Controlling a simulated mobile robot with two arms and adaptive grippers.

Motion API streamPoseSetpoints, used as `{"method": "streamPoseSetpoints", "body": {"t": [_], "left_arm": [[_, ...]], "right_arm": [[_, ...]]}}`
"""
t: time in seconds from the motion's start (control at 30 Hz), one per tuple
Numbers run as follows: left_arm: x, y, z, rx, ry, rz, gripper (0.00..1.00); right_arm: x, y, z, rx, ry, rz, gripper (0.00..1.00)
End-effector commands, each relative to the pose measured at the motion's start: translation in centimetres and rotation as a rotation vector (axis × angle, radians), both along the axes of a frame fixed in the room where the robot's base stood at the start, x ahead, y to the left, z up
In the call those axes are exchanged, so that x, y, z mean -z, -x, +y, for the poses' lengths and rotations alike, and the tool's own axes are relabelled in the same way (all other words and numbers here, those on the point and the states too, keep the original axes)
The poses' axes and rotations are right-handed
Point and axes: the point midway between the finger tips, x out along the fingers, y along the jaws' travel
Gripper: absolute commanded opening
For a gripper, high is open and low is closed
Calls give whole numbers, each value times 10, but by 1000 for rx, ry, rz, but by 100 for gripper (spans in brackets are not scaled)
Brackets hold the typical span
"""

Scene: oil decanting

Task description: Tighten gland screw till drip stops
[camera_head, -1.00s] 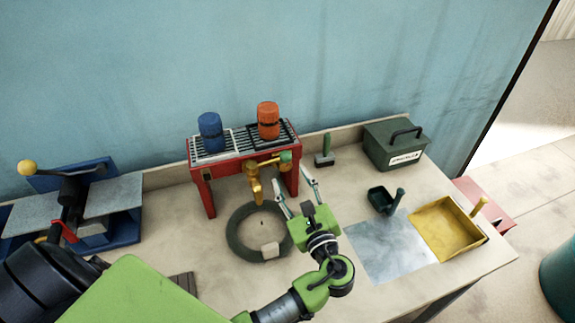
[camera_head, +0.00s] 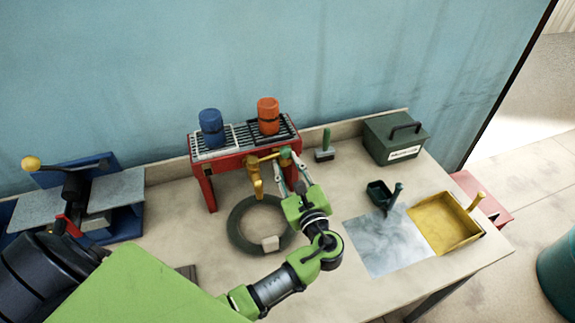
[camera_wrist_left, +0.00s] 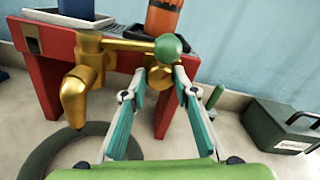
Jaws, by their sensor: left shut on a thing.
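The brass tap (camera_head: 255,175) hangs at the front of the red stand (camera_head: 204,170); its curved spout (camera_wrist_left: 76,98) shows in the left wrist view. A brass lever with a green ball (camera_wrist_left: 170,46) runs across its top. The gland screw (camera_wrist_left: 160,78) appears as a round brass end just under the ball. My left gripper (camera_head: 289,164) reaches up from below right, its two fingers shut around the gland screw, partly hiding it. I cannot make out a drip at the spout. My right gripper is not in view.
An orange container (camera_head: 268,116) and a blue one (camera_head: 212,128) stand on the stand's grate. A yellow tray (camera_head: 440,235), a small dark scoop (camera_head: 380,193) and a green box (camera_head: 392,150) are right.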

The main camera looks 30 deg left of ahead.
Motion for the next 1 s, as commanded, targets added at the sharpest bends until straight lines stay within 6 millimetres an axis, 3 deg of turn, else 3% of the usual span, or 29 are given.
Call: {"method": "streamPoseSetpoints", "body": {"t": [0.27, 0.6, 1.0], "left_arm": [[-4, 0, 0, -1, -56, 63, 6], [-5, -1, 0, -1, -219, 246, 6], [-2, -1, -1, 0, -374, 415, 6]], "right_arm": [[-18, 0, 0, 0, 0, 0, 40], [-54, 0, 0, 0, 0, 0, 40], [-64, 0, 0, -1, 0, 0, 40]]}}
